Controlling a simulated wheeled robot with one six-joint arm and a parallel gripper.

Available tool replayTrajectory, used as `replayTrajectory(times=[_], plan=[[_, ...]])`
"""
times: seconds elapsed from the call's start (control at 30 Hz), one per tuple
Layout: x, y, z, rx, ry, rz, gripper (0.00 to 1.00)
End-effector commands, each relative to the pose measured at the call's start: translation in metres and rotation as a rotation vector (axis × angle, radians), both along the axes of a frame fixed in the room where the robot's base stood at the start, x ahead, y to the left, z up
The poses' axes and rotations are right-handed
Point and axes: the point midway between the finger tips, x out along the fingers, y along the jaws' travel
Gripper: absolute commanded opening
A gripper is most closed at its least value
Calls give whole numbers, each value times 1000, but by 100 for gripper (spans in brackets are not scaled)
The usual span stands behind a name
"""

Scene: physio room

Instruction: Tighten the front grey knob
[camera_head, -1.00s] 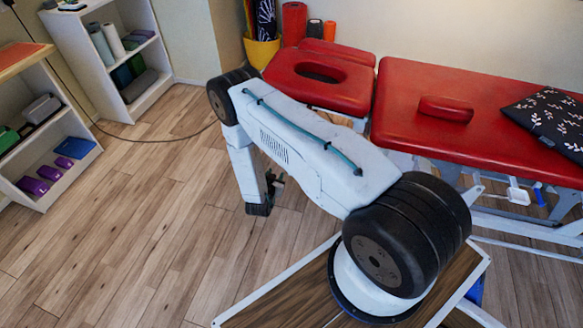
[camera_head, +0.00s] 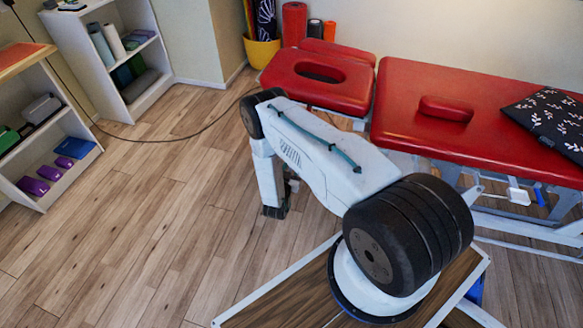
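A red treatment table (camera_head: 425,100) stands at the back right, with a face-hole headrest (camera_head: 320,80) at its left end. I cannot make out a grey knob; much of the table's underside is behind my arm or in shadow. My arm reaches left and away across the floor in front of the headrest. Its far end points down, and my gripper (camera_head: 277,208) seems to be the dark part there, low beside the headrest end and apart from the table. Its fingers are too small and partly hidden to tell open from shut.
A grey metal frame (camera_head: 525,228) with a white box (camera_head: 518,196) is under the table. White shelves (camera_head: 110,55) stand at the left. The wooden floor (camera_head: 150,220) left of my arm is clear.

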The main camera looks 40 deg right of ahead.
Motion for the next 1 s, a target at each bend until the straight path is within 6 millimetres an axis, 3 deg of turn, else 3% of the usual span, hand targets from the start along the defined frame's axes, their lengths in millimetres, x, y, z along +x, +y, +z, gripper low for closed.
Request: replayTrajectory(times=[0.27,0.4,1.0], plan=[[1,-2,0,0,1,0,36],[1,-2,0,0,1,0,0],[0,-2,-1,95,-120,0,0]])
